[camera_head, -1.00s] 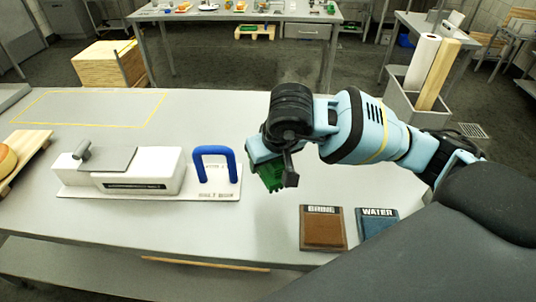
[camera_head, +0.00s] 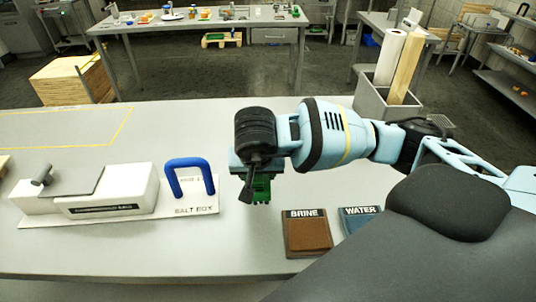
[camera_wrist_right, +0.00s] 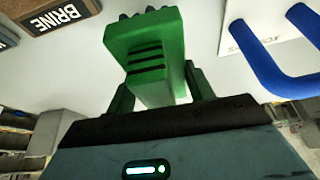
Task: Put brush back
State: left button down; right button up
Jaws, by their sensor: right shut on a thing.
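A green brush (camera_wrist_right: 150,55) is between the fingers of my right gripper (camera_wrist_right: 160,92) in the right wrist view, and the gripper is shut on it. In the head view the green brush (camera_head: 261,188) hangs under my right gripper (camera_head: 256,176), above the table and apart from it. A blue arch-shaped holder (camera_head: 188,164) stands upright on a white board (camera_head: 150,215), to the left of the brush. It also shows in the wrist view (camera_wrist_right: 262,62). My left gripper is not in view.
A brown BRINE pad (camera_head: 307,232) and a blue WATER pad (camera_head: 358,218) lie right of the brush. The grey table (camera_head: 60,150) is clear behind the board.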

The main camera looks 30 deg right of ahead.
jog(key=w+d, duration=0.3)
jog(key=w+d+f, duration=0.1)
jog(key=w+d, duration=0.2)
jog(key=w, duration=0.1)
jog(key=w+d, duration=0.3)
jog(key=d, duration=0.1)
jog(key=shift+w+d+f, duration=0.1)
jog(key=shift+w+f, duration=0.05)
jog(key=shift+w, duration=0.1)
jog(key=shift+f+p, duration=0.3)
jog(key=shift+f, duration=1.3)
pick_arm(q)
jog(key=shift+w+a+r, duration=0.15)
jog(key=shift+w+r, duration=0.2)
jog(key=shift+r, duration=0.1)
pick_arm(e)
jog(key=shift+f, duration=0.15)
jog(key=shift+f, duration=0.1)
jog(key=shift+f, duration=0.1)
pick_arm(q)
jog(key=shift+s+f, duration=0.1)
pick_arm(e)
jog(key=o, duration=1)
